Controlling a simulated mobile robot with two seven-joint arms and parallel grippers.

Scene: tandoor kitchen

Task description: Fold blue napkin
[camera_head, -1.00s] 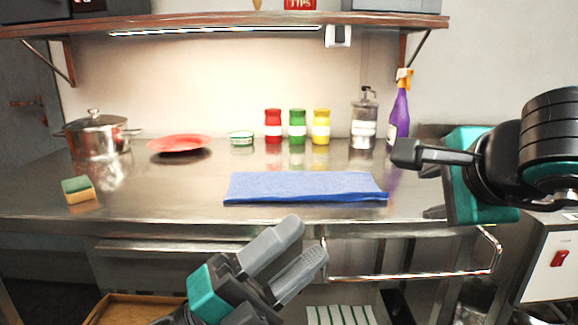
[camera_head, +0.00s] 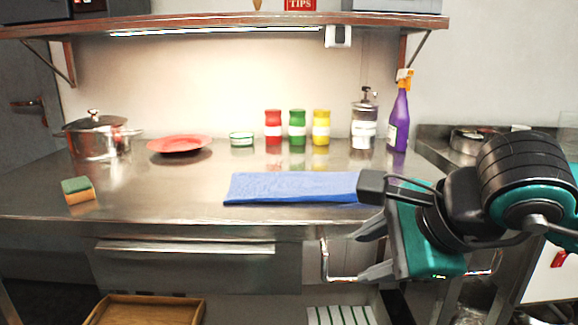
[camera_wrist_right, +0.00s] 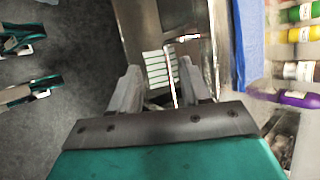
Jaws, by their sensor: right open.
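The blue napkin (camera_head: 290,187) lies flat on the steel counter near its front edge, as a wide strip. Its right end is hidden behind my right arm. In the right wrist view the napkin (camera_wrist_right: 248,40) shows as a blue band right of the fingers. My right gripper (camera_head: 352,256) is open and empty, in front of the counter edge and below the napkin's right end, not touching it. Its two grey fingers show apart in the right wrist view (camera_wrist_right: 167,92). My left gripper is not in the head view.
Behind the napkin stand red (camera_head: 273,127), green (camera_head: 297,127) and yellow (camera_head: 321,127) jars, a dispenser (camera_head: 364,125) and a purple spray bottle (camera_head: 398,120). A red plate (camera_head: 180,144), pot (camera_head: 97,140) and sponge (camera_head: 78,190) are left. A metal rail (camera_head: 335,278) runs below the counter edge.

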